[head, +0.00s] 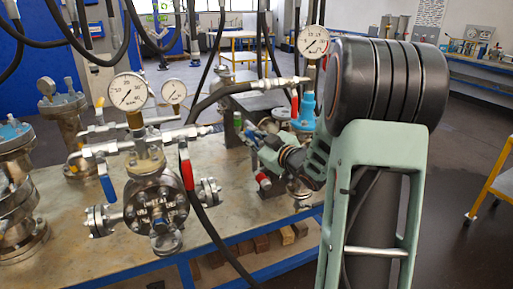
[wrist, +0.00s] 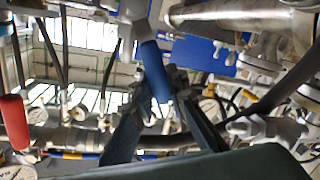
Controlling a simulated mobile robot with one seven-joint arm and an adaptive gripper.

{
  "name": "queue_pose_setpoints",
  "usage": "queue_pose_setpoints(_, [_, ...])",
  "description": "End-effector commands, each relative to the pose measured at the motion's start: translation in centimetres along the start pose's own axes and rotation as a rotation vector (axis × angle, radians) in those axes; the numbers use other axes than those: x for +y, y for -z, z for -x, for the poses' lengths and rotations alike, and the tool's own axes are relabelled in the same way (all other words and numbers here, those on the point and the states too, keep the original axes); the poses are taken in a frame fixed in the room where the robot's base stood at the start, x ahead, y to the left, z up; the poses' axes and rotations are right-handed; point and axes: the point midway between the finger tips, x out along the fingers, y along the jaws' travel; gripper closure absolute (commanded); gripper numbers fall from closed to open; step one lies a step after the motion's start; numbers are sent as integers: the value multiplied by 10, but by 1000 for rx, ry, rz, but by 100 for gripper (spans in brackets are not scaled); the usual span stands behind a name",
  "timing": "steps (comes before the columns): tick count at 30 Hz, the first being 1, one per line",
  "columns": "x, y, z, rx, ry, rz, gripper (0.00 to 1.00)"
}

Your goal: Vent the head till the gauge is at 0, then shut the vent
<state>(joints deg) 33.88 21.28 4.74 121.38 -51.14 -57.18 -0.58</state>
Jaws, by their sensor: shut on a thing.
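A blue lever handle (wrist: 155,72) in the wrist view lies between the dark fingers of my gripper (wrist: 170,82), which are shut on it. In the head view my gripper (head: 250,138) reaches left to fittings behind and right of the front flanged vessel (head: 158,205); the grasp itself is too small and cluttered to make out. A large round gauge (head: 129,92) stands over the front vessel, and another gauge (head: 313,41) is beside my arm. Their needles are too small to read surely. The front vessel has a blue lever (head: 107,183) and a red lever (head: 187,170), both hanging down.
A black hose (head: 215,95) crosses above the bench (head: 95,270). A smaller gauge (head: 174,91) stands behind the large one. Other flanged vessels (head: 22,190) stand at the left. In the wrist view a red handle (wrist: 14,122) is at the left, and pipes crowd around my fingers.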

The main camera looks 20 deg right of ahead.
Motion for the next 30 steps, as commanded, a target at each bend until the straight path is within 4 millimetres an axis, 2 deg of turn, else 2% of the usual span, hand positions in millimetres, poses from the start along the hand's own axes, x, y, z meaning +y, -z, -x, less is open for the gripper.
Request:
queue_pose_setpoints(1, [-9,-6,-1,-6,2,46,100])
queue_pose_setpoints(13, [-40,-15,-7,-81,3,418,100])
queue_pose_setpoints(30, [-68,-39,-12,-178,1,897,100])
